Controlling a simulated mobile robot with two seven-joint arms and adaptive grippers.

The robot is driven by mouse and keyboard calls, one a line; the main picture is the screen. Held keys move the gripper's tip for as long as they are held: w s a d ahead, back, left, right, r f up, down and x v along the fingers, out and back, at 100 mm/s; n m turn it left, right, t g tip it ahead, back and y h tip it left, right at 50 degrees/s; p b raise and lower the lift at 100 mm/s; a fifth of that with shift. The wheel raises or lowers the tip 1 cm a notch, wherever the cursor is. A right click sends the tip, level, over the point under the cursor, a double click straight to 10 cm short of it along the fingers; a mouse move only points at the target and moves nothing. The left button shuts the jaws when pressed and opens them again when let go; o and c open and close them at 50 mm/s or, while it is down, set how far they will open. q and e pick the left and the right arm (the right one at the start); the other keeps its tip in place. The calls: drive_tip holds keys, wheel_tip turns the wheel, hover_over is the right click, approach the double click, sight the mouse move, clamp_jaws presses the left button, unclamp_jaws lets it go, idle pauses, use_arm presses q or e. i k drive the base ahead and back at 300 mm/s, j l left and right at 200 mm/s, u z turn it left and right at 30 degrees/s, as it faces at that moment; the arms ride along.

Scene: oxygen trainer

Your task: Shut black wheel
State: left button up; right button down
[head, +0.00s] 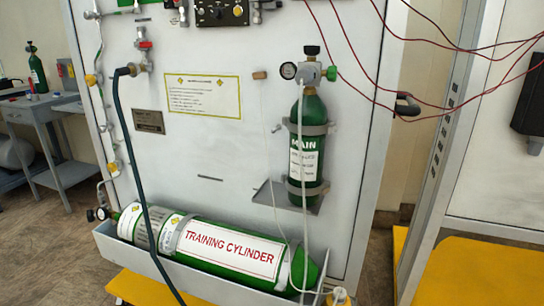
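A small black wheel (312,50) sits on top of the valve of the upright green MAIN cylinder (308,130). A round gauge (288,71) is left of that valve and a green knob (331,74) is right of it. Another small black knob (90,215) shows at the left end of the lying TRAINING CYLINDER (230,248), beside a gauge. I cannot tell from this view whether either valve is open or shut. Neither of my grippers is in view.
The white panel (215,150) carries pipes, labels and a black hose (120,120) hanging in front of the lying cylinder. Thin red cables (440,45) cross at the upper right. A grey bench (50,130) stands at the left. Yellow platforms (150,290) lie at floor level.

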sight(91, 216)
drive_tip(key=j+u, duration=0.35)
drive_tip(key=j, duration=2.25)
drive_tip(key=i+j+u, duration=0.2)
drive_tip(key=i+u, duration=0.75)
drive_tip(key=i+j+u, duration=0.15)
drive_tip(key=i+u, duration=0.25)
drive_tip(key=i, duration=0.4)
drive_tip(key=i+l+u, duration=0.1)
drive_tip(key=i+u, duration=0.3)
drive_tip(key=i, duration=0.35)
drive_tip(key=i+z, duration=0.25)
drive_tip(key=z, duration=0.15)
drive_tip(key=i+z, duration=0.2)
drive_tip(key=z, duration=0.15)
drive_tip(key=i+j+z, duration=0.1)
drive_tip(key=i+z, duration=0.15)
drive_tip(key=z, duration=0.15)
drive_tip(key=i+j+z, duration=0.15)
drive_tip(key=z, duration=0.2)
drive_tip(key=i+z, duration=0.15)
drive_tip(key=z, duration=0.25)
drive_tip(key=i+j+z, duration=0.1)
drive_tip(key=z, duration=0.3)
drive_tip(key=i+j+z, duration=0.1)
drive_tip(key=z, duration=0.35)
drive_tip(key=i+j+z, duration=0.15)
drive_tip(key=z, duration=0.25)
